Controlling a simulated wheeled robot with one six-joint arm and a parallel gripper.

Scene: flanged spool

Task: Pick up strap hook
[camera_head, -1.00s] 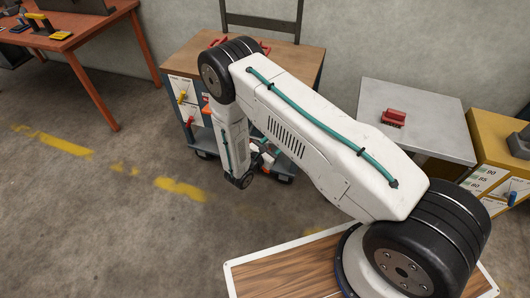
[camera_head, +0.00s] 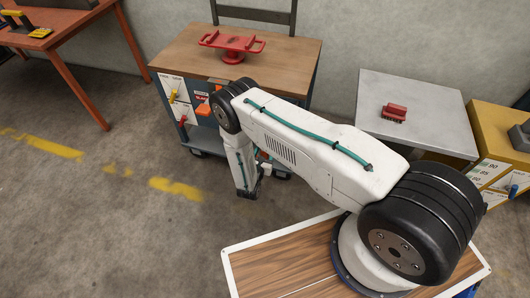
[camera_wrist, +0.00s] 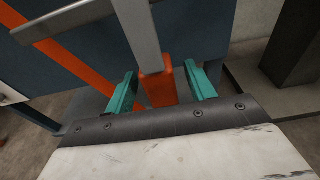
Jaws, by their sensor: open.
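In the wrist view, an orange block-like grip (camera_wrist: 156,88) with a flat grey metal bar (camera_wrist: 137,32) lies between the two teal fingers of my gripper (camera_wrist: 160,70). It looks like the strap hook, though I cannot tell its whole shape. My gripper is open, with a gap visible on the right side of the grip. The right finger stands apart from it; contact on the left is unclear. In the head view, my gripper (camera_head: 249,190) is low in front of the cart, and the strap hook cannot be made out there.
A cart with a wooden top (camera_head: 180,50) carries a red flanged piece (camera_head: 231,43). An orange item (camera_head: 203,109) shows on its front. A grey table (camera_head: 430,98) holds a red brush-like block (camera_head: 394,113). An orange workbench (camera_head: 75,45) stands at left. Floor at left is clear.

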